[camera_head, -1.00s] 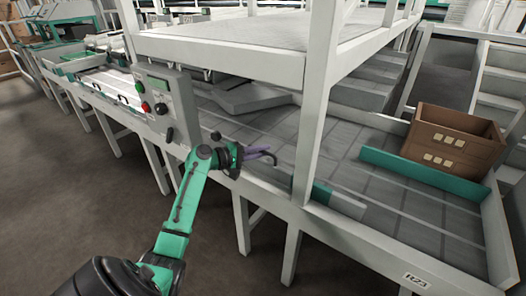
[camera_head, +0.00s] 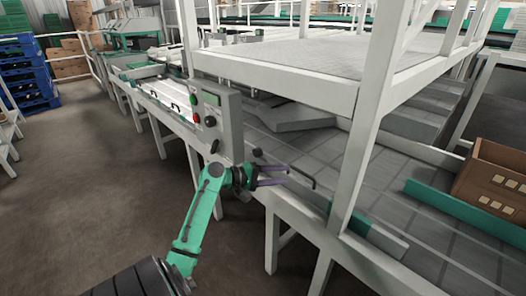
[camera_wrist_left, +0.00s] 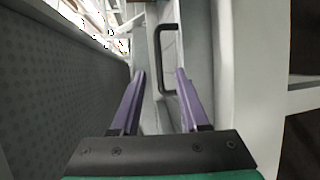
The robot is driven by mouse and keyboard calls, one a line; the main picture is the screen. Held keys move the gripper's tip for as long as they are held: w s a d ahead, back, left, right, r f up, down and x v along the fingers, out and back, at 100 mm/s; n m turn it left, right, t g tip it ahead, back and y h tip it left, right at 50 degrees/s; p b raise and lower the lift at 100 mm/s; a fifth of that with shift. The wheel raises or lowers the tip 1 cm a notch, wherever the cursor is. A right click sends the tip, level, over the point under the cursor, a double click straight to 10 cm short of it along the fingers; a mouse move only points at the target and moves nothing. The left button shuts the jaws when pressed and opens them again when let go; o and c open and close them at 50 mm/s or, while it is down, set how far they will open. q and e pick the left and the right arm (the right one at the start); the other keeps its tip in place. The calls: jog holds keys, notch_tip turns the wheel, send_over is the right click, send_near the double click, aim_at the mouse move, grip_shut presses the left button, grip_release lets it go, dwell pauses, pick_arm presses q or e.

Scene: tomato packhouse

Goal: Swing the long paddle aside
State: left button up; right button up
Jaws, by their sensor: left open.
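A long bar with green and grey parts, which looks like the paddle (camera_head: 378,238), lies low along the near side of the grey conveyor bed and passes behind a white post. A thin black handle (camera_head: 302,175) stands near its left end. My right gripper is not in view.
A control box (camera_head: 215,115) with red and green buttons stands left of my gripper. A white post (camera_head: 362,150) and upper deck (camera_head: 280,80) rise close on the right. A green guide (camera_head: 462,211) and a brown crate (camera_head: 492,185) are farther right. Floor is open at left.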

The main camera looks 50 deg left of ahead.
pick_arm(q)
jog(key=v, duration=0.7)
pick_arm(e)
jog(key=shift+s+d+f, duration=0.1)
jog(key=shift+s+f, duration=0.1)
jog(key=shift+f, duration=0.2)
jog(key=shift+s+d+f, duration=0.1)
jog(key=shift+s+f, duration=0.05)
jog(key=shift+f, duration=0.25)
pick_arm(q)
jog(key=shift+d+f, duration=0.1)
